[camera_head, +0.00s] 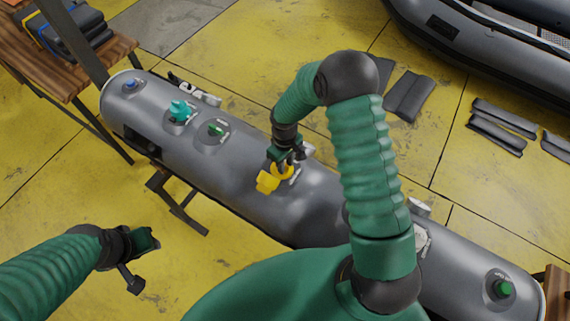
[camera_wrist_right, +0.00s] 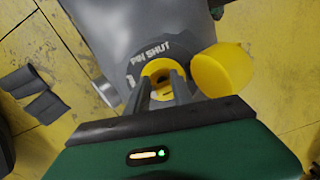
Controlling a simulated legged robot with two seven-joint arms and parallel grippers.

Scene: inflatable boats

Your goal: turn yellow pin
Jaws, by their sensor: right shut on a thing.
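The yellow pin (camera_wrist_right: 160,73) sits in a round grey valve fitting on the grey inflatable tube, with white lettering that reads "PIN SHUT" beside it. In the head view the yellow valve part (camera_head: 268,182) shows just below my right gripper. My right gripper (camera_head: 288,158) reaches down onto the fitting; in the wrist view its two fingers (camera_wrist_right: 163,92) are closed together on the yellow pin. A yellow cap (camera_wrist_right: 222,69) hangs open to the right of the fitting.
The grey tube (camera_head: 250,165) also carries a teal valve (camera_head: 180,111), a green valve (camera_head: 216,129), a blue one (camera_head: 131,83) and a green knob (camera_head: 502,289). A wooden bench (camera_head: 112,50) stands at the upper left. A boat (camera_head: 470,40) lies at the upper right. Yellow floor is clear at left.

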